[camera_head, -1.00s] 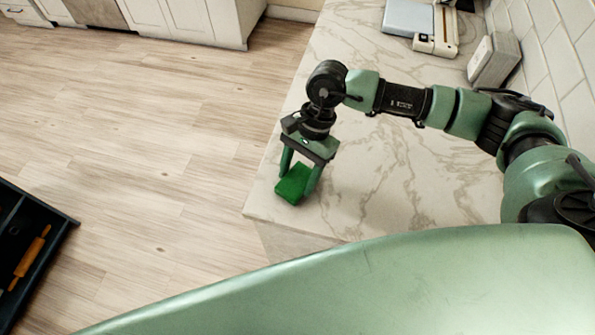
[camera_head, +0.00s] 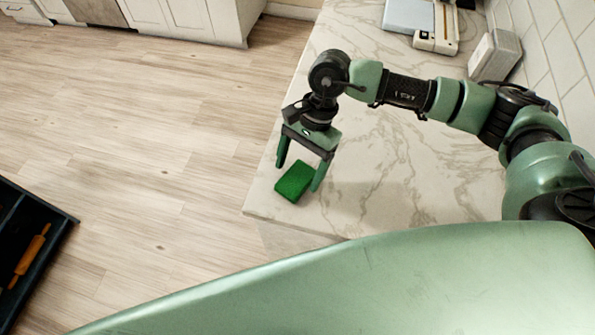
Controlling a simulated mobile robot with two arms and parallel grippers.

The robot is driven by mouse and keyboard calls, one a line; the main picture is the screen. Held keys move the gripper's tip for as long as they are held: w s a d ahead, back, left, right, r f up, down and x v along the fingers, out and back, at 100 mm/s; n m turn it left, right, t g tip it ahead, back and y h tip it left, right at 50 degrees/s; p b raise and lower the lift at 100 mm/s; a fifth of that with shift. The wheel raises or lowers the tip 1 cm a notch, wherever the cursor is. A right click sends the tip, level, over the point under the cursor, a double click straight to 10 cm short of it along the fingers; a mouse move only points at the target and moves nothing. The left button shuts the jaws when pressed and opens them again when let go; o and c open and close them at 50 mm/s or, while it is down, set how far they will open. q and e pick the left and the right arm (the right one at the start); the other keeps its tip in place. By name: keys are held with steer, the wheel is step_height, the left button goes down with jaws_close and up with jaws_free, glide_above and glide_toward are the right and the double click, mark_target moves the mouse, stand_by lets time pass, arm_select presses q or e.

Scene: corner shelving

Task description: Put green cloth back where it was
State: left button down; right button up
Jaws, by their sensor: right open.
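The green cloth (camera_head: 294,182) is a small, thick green block lying on the marble counter (camera_head: 400,185), close to the counter's left edge and near corner. My right gripper (camera_head: 299,178) points down over it with its two fingers spread apart, one on each side of the cloth. The fingers look open and clear of the cloth, and their tips are slightly above or beside it. My left gripper does not show.
A dark open drawer (camera_head: 52,232) with an orange rolling pin (camera_head: 30,254) is at the far left. A grey box (camera_head: 494,56) and a white appliance (camera_head: 436,38) stand at the back of the counter. The wooden floor (camera_head: 150,150) left of the counter is clear.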

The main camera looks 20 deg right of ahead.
steer(key=b+v, duration=0.2)
steer(key=v, duration=0.8)
steer(key=shift+r+b, duration=0.25)
steer(key=shift+b, duration=0.05)
steer(key=shift+d, duration=0.15)
